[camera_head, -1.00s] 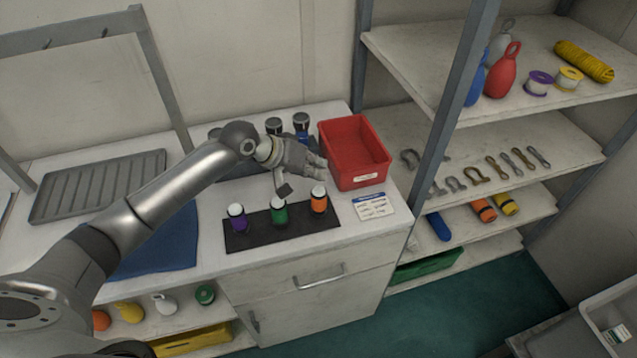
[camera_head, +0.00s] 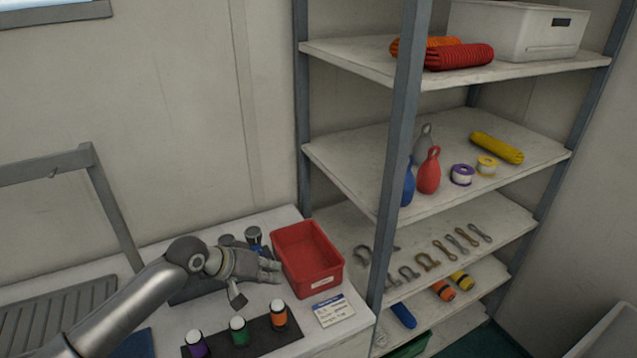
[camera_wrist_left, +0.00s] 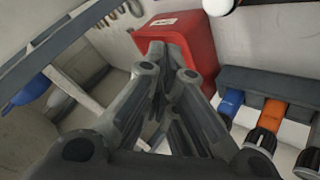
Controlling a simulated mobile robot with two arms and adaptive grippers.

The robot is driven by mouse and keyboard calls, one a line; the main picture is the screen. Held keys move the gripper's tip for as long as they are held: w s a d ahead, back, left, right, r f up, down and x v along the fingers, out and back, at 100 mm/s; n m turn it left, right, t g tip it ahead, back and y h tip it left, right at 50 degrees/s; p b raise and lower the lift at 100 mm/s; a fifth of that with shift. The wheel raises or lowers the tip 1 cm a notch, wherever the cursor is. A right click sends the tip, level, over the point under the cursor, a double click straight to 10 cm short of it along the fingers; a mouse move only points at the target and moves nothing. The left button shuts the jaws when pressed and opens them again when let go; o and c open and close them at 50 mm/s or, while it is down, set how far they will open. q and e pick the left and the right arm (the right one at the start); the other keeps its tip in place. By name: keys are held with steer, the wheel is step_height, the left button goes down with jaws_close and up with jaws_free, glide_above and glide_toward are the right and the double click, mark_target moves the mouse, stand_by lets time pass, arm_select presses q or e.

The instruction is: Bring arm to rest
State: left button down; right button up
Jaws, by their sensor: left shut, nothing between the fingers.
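My left arm reaches in from the lower left of the head view. Its gripper (camera_head: 262,274) hangs over the workbench, shut and empty, just left of the red bin (camera_head: 308,258). In the left wrist view, the gripper fingers (camera_wrist_left: 164,60) come together in front of the red bin (camera_wrist_left: 202,40). My right gripper is not in view.
A label card (camera_head: 333,311) lies on the bench right of the orange bottle. A dark-capped blue bottle (camera_head: 254,238) stands behind the gripper. A shelf unit with a grey post (camera_head: 396,160) rises right of the bin, holding ropes, floats, shackles and a white box (camera_head: 520,30).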

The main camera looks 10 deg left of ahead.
arm_select(q)
steer(key=s+d+f+m+g, duration=0.1)
steer(key=s+d+f, duration=0.15)
steer(key=s, duration=0.35)
steer(key=s+d+f+m+y, duration=0.1)
steer(key=s+d+f, duration=0.15)
steer(key=s, duration=0.25)
steer(key=s+d+f+m+g, duration=0.1)
steer(key=s+f, duration=0.2)
steer(key=s, duration=0.3)
steer(key=s+a+g+y, duration=0.1)
steer(key=s+a+y, duration=0.25)
steer(key=s, duration=0.45)
steer(key=s+a+y, duration=0.2)
steer(key=s+a, duration=0.3)
steer(key=s, duration=0.3)
step_height(320, 180, down, 33)
steer(key=s+g+b, duration=0.1)
steer(key=s+b, duration=0.1)
steer(key=b, duration=0.4)
steer(key=s+a+f+g+b, duration=0.1)
steer(key=s+a+f+b, duration=0.2)
steer(key=s+f, duration=1.3)
step_height(320, 180, down, 4)
steer(key=shift+s+g+b, duration=0.3)
steer(key=shift+b, duration=0.2)
